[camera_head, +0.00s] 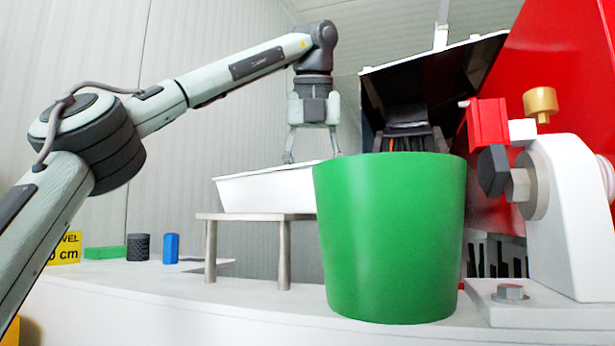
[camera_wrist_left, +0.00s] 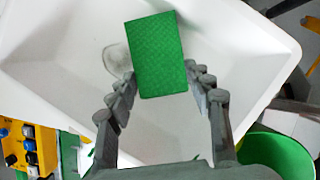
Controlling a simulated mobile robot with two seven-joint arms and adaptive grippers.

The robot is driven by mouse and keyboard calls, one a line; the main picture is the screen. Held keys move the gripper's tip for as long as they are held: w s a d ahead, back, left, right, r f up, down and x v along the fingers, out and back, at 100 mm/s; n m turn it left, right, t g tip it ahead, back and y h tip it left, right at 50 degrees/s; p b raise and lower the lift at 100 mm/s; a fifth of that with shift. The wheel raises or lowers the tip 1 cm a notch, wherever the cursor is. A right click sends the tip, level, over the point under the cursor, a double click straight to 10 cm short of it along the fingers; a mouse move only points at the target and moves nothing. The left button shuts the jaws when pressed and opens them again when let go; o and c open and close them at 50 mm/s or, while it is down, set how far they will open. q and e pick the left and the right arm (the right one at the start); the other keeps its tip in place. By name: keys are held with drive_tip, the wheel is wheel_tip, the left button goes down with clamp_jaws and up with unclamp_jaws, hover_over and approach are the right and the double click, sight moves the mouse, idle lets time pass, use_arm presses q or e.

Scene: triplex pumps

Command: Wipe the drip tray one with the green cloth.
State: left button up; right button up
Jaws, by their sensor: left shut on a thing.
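The drip tray one (camera_head: 265,190) is a white, slope-sided tray on a small metal-legged stand in the head view. The left wrist view looks down into the same tray (camera_wrist_left: 60,75); a faint grey ring-shaped mark (camera_wrist_left: 117,60) shows on its floor, just left of the cloth. My left gripper (camera_head: 313,158) reaches down to the tray's rim from above, and its tips point into the tray. In the left wrist view the gripper (camera_wrist_left: 160,85) is shut on the green cloth (camera_wrist_left: 155,50), a flat rectangle. The tray wall hides the cloth in the head view. My right gripper is not in view.
A large green bucket (camera_head: 390,240) stands in front of the tray's right end. A white bracket with a bolt (camera_head: 570,210) and a red panel (camera_head: 560,70) are at the right. A green block (camera_head: 105,252), a dark cylinder (camera_head: 138,247) and a blue piece (camera_head: 171,248) stand left.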

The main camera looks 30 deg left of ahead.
use_arm(q)
wheel_tip(320, 180, up, 6)
drive_tip(key=p, duration=0.6)
wheel_tip(320, 180, up, 3)
drive_tip(key=p, duration=0.3)
idle(0.4)
drive_tip(key=shift+s, duration=0.1)
idle(1.0)
